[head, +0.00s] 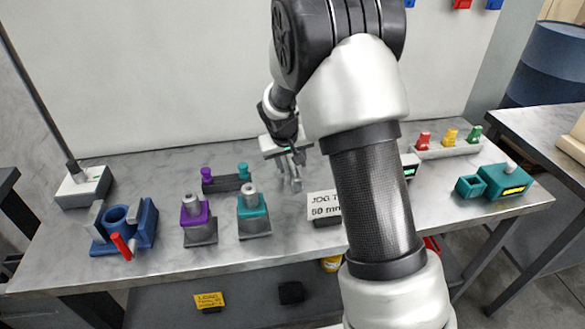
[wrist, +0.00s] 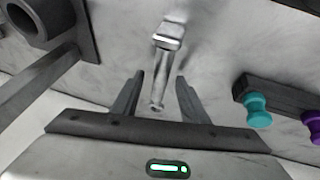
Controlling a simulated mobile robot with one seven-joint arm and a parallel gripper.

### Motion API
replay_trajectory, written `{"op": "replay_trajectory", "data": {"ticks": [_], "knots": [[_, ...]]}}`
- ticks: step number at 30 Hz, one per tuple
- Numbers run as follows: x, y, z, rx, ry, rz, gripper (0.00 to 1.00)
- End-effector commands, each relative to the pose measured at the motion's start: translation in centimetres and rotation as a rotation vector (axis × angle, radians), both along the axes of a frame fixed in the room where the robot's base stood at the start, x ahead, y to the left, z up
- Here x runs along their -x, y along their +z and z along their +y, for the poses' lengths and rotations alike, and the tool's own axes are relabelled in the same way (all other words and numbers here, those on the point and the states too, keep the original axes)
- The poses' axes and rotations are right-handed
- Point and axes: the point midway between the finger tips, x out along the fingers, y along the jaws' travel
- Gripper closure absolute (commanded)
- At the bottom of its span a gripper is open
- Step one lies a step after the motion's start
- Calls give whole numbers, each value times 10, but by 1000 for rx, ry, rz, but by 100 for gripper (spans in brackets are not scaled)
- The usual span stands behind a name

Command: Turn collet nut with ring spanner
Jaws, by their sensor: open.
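My gripper (head: 290,160) is open above the middle of the bench; its two fingers also show in the wrist view (wrist: 159,88). A slim grey metal tool, perhaps the ring spanner (wrist: 162,75), lies between and beyond the fingers in the wrist view, with a blocky head at its far end. I cannot tell whether the fingers touch it. In the head view, a purple holder (head: 194,214) and a teal holder (head: 253,205) each carry an upright grey metal piece. I cannot tell which piece, if any, is the collet nut.
A dark bar (head: 226,184) with purple and teal knobs stands behind the holders. A blue fixture (head: 126,228) with a red handle is at left. A white sign (head: 323,206) and a teal box (head: 505,182) are to the right. Bare bench lies between the holders and the sign.

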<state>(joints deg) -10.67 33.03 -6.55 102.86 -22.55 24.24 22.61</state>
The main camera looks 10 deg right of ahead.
Motion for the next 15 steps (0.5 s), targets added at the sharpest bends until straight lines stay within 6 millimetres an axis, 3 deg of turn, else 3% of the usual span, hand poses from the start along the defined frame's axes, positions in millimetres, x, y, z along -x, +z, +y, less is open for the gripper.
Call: {"op": "replay_trajectory", "data": {"ticks": [15], "knots": [[0, -5, 0, 0, 0, 0, 60]]}}
